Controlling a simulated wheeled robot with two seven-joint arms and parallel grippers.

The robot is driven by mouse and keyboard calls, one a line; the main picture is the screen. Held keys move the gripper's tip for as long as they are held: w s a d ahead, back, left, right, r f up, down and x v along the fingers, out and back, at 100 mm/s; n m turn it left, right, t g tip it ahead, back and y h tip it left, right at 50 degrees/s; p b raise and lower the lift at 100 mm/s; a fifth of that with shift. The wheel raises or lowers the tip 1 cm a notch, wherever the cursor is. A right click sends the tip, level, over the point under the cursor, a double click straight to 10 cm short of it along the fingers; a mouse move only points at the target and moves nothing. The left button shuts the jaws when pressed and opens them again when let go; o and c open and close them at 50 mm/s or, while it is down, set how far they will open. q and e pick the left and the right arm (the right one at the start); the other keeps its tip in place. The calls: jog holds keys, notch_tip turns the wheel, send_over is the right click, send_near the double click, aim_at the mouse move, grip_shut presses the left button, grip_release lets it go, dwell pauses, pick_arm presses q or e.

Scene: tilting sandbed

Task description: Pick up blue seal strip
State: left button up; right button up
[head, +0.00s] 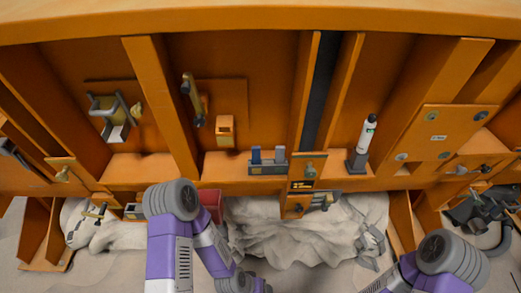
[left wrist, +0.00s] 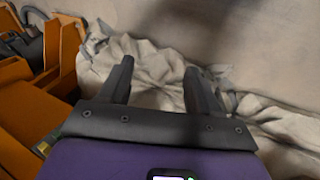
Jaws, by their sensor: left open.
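My right gripper is not in view.
A white bottle (head: 367,134) stands in a dark base to the right of the holder. An orange box (head: 225,130) is fixed at its left. Crumpled pale cloth (head: 290,230) lies below the ledge. Upright orange ribs (head: 160,105) divide the wall. A red box (head: 211,203) sits beside my left arm.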

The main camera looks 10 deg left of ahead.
pick_arm(q)
jog(key=w+r+t+p, duration=0.1)
jog(key=w+r+t, duration=0.25)
jog(key=w, duration=0.35)
jog(key=n+t+y+p, duration=0.1)
jog(key=t+y+p, duration=0.6)
jog(key=t, duration=0.4)
send_near(256, 159)
jog(key=w+y+b, duration=0.1)
jog(key=w, duration=0.2)
jog(key=shift+y, duration=0.4)
jog(key=x, duration=0.8)
jog(key=shift+d+f+b, duration=0.1)
jog(key=shift+f+b, duration=0.15)
jog(key=shift+b, duration=0.05)
jog(key=c, duration=1.1)
notch_tip(256, 159, up, 10)
jog(key=shift+r+p, duration=0.1)
jog(key=shift+p, duration=0.65)
